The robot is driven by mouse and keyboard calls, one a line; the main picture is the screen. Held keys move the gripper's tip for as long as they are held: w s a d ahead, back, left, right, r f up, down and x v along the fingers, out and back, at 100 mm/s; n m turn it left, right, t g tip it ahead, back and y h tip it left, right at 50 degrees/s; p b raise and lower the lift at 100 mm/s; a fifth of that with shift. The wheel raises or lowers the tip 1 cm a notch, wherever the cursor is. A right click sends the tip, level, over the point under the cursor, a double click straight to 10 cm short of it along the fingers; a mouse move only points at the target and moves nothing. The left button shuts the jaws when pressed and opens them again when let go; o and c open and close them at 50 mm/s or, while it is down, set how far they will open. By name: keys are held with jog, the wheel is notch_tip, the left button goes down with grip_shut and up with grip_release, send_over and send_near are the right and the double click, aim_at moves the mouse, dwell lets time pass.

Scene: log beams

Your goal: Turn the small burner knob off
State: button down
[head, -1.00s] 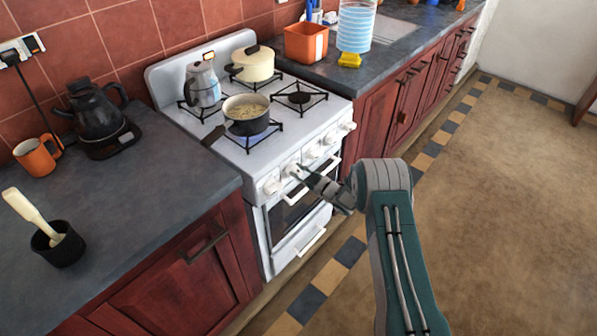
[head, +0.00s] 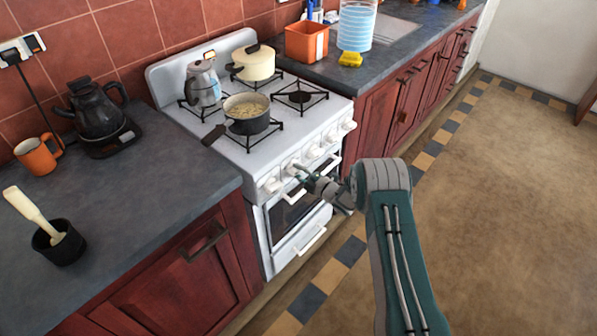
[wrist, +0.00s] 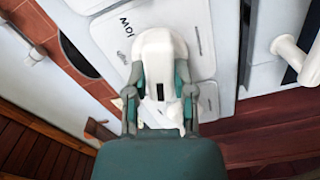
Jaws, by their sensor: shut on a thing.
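My gripper (head: 300,174) is at the front panel of the white stove (head: 200,127), at a knob near the left end of the row. In the wrist view my gripper (wrist: 158,98) has its two fingers closed on either side of a white knob (wrist: 160,50). The knob stands over a white plate with partly covered lettering. In the head view my fingers partly hide this knob. Another white knob (head: 272,184) is free to its left, and several more (head: 313,151) are to its right.
A pot with food (head: 246,106) sits on a front burner, its handle sticking out left. A metal coffee pot (head: 203,84) and a cream lidded pot (head: 255,64) stand behind. The oven handle (head: 312,240) is below. The floor to the right is clear.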

jog(key=shift+a+n, duration=0.15)
jog(key=shift+n, duration=0.15)
dwell(0.4)
jog(key=shift+c, duration=2.3)
grip_release()
jog(key=shift+w+a, duration=0.1)
jog(key=shift+a, duration=0.05)
jog(key=v, duration=1.2)
jog(key=shift+f, duration=0.15)
